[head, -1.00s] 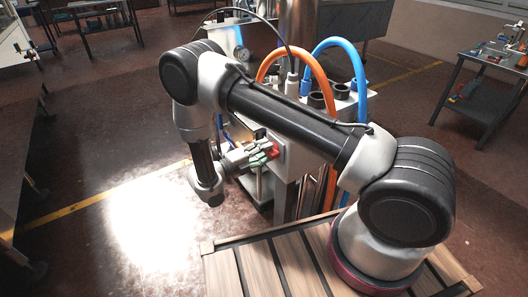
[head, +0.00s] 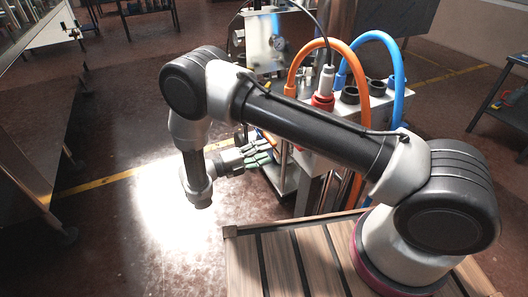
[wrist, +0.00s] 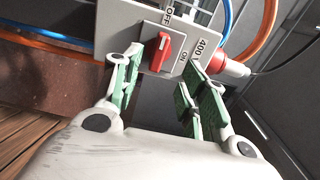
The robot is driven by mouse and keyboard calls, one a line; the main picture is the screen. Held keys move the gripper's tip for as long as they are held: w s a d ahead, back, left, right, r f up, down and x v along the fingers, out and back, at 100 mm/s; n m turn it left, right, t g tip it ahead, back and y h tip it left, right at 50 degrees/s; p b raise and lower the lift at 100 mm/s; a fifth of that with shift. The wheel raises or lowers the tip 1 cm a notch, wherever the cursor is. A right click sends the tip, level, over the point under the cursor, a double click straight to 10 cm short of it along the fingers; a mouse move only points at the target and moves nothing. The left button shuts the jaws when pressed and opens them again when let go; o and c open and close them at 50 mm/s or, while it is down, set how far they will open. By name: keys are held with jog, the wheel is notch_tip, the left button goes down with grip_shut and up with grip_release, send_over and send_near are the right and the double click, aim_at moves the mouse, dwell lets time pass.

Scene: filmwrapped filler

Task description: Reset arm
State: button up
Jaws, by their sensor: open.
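My gripper (head: 262,153) is open and empty, with green-padded fingers, at the end of my bent arm in the head view. In the wrist view my gripper (wrist: 165,92) has its fingers spread wide. Beyond the gap is a grey control box (wrist: 135,22) with a red switch handle (wrist: 161,51) and the labels OFF, ON and 400. The handle is apart from the fingers. It cannot be made out in the head view. A red-collared plug (wrist: 228,66) with a black cable is to the right of the box; it also shows in the head view (head: 323,101).
Orange (head: 293,72) and blue (head: 399,76) hoses arch over the machine close to my arm. A slatted wooden top (head: 281,262) lies below my arm. A dark table (head: 492,105) stands at right and a dark bench (head: 40,110) at left. Floor between bench and machine is clear.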

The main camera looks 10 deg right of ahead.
jog(key=s+d+m+g+y, duration=0.2)
jog(key=s+d+m+g, duration=0.4)
jog(key=m, duration=0.7)
jog(key=s+d+r+m+t+y, duration=0.1)
jog(key=s+d+r+m+y, duration=0.4)
jog(key=r+m, duration=0.4)
jog(key=s+d+r+m+t+y, duration=0.2)
jog(key=s+d+r+m+y, duration=0.3)
jog(key=r, duration=1)
jog(key=s+d+r+m+t+y, duration=0.1)
jog(key=s+d+r+m+y, duration=0.4)
jog(key=d+r+m, duration=0.6)
jog(key=s+r+m, duration=0.1)
jog(key=s, duration=0.1)
jog(key=shift+s+m+t, duration=0.4)
